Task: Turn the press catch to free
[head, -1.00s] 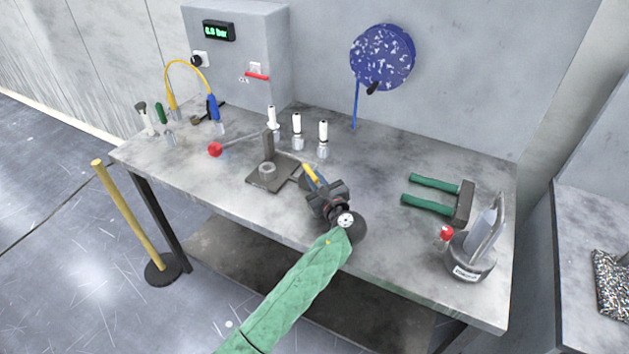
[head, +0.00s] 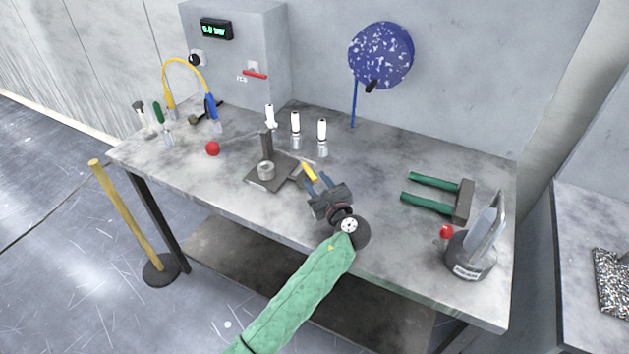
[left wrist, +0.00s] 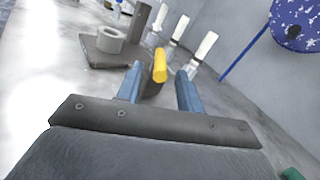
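The press (head: 268,172) stands on the bench, with a flat dark base plate, a grey ring, a post and a long lever ending in a red ball (head: 212,148). A yellow-handled catch (head: 309,172) sticks out at the right of its base; it also shows in the left wrist view (left wrist: 160,66). My left gripper (head: 319,181) is open, its two blue fingers pointing at the catch. In the left wrist view the yellow handle appears between the fingertips (left wrist: 158,82), neither finger visibly touching it. How far it lies between them is unclear. My right gripper is out of view.
Several white-topped fittings (head: 296,130) stand behind the press. Green-handled pliers-like tool (head: 432,190) and a round grey holder (head: 470,258) lie to the right. A grey box (head: 235,50) with display and red lever stands behind. The bench front is mostly clear.

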